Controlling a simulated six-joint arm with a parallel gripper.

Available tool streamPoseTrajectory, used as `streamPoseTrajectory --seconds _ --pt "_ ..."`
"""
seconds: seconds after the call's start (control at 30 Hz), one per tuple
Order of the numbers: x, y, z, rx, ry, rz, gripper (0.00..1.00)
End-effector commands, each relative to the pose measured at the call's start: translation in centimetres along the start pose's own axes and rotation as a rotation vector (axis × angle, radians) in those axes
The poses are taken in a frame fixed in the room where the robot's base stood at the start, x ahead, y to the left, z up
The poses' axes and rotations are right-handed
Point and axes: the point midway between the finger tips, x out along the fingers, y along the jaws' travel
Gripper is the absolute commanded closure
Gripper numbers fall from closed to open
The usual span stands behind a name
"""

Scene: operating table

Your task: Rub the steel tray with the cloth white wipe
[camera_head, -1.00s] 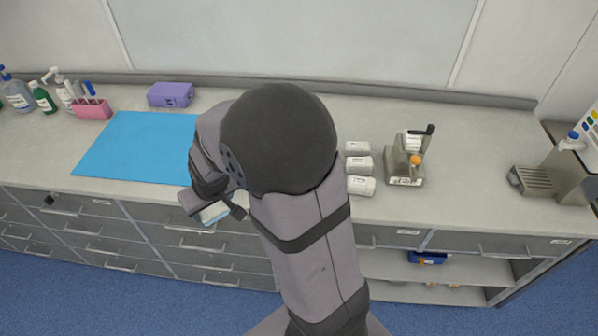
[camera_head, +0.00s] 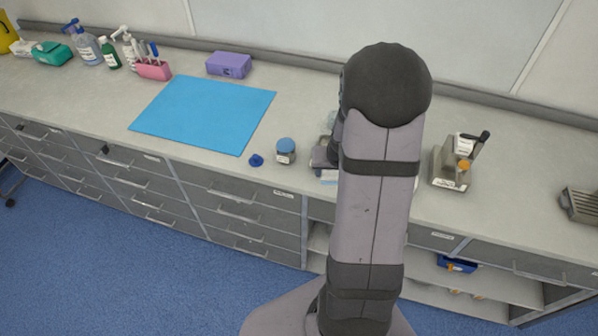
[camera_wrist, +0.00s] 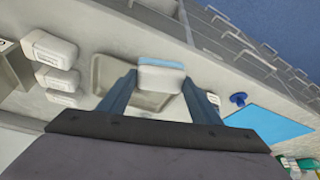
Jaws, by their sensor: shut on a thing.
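My gripper (camera_wrist: 160,74) is shut on a white wipe (camera_wrist: 160,84) with a blue edge, held between the two fingers in the wrist view. In that view the pale steel tray (camera_wrist: 107,72) lies on the counter behind and below the wipe, partly covered by it and the fingers. I cannot tell whether the wipe touches the tray. In the head view my gripper (camera_head: 322,160) is near the counter's front edge, partly hidden by my arm, with a bit of the blue-and-white wipe (camera_head: 328,177) showing. My arm largely hides the tray there.
A blue mat (camera_head: 205,112) lies left, with a blue-lidded jar (camera_head: 286,152) and a small blue object (camera_head: 256,160) near its right corner. A metal stand (camera_head: 456,165) is right. White packs (camera_wrist: 55,75) lie left of the tray in the wrist view. Bottles (camera_head: 88,48) stand far left.

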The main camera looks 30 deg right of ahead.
Motion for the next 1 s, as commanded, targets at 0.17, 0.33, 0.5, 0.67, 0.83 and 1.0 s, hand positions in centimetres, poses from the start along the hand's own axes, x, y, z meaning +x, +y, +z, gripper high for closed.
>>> streamPoseTrajectory --seconds 0.17,0.33,0.5,0.67,0.83,1.0 --pt "1.4 5.0 -2.7 0.090 0.002 0.038 0.60" --pt "1.4 5.8 -6.4 0.126 0.005 0.054 0.60" --pt "0.8 6.4 -8.4 0.193 -0.001 0.082 0.60" --pt "0.8 6.4 -8.2 0.241 0.000 0.101 0.60" --pt "0.8 6.4 -8.2 0.264 0.000 0.110 0.60" --pt "0.9 6.4 -8.1 0.269 0.000 0.112 0.60"
